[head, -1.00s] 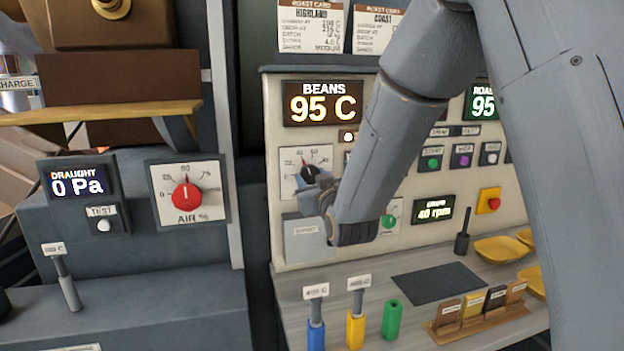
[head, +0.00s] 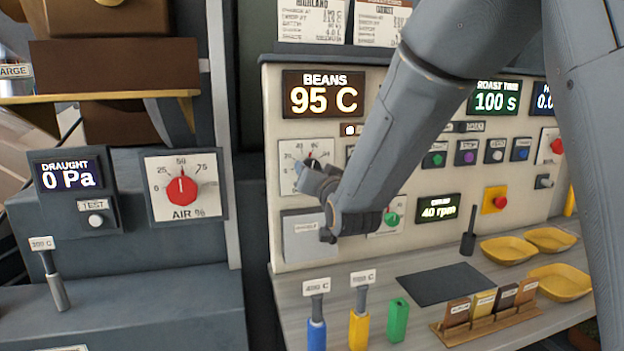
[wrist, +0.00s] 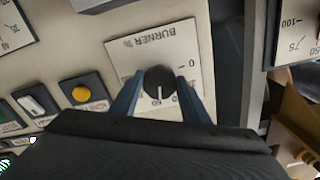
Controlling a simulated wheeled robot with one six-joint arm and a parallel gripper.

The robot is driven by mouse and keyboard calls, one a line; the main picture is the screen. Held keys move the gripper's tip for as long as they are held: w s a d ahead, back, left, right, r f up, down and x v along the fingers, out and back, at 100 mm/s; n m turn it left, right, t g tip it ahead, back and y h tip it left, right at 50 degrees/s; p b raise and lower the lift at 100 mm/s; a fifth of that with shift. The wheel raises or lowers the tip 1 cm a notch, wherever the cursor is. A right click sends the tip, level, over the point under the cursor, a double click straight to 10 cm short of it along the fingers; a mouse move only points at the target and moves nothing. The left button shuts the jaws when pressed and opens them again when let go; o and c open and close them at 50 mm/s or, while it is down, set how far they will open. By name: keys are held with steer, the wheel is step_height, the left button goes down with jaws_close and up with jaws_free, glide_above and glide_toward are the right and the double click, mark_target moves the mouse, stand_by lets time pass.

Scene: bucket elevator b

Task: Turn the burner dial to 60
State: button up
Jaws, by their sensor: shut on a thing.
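The burner dial (wrist: 159,80) is a black round knob with a white pointer line on a pale plate marked BURNER % in the wrist view. The plate appears upside down there, and the pointer faces down the picture, near the middle of the scale. The numbers at that end are hidden by my gripper. My gripper (wrist: 160,98) is shut on the knob, with one blue-grey finger on each side. In the head view my gripper (head: 318,180) covers much of the dial plate (head: 289,160); the exact reading cannot be told.
The BEANS display (head: 323,94) reads 95 C above the dial. The roast time display (head: 495,97) reads 100 s. A red AIR % dial (head: 182,191) is on the left unit. Several buttons are right of the arm. Coloured-handled tools and yellow bowls (head: 508,249) are on the counter below.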

steer(key=shift+m+b, duration=0.35)
steer(key=shift+m, duration=0.25)
steer(key=o, duration=1.1)
steer(key=shift+c, duration=0.2)
steer(key=shift+s, duration=0.15)
steer(key=b+v, duration=0.2)
steer(key=v, duration=0.5)
steer(key=shift+s, duration=0.3)
steer(key=shift+d+r, duration=0.1)
steer(key=shift+d, duration=0.05)
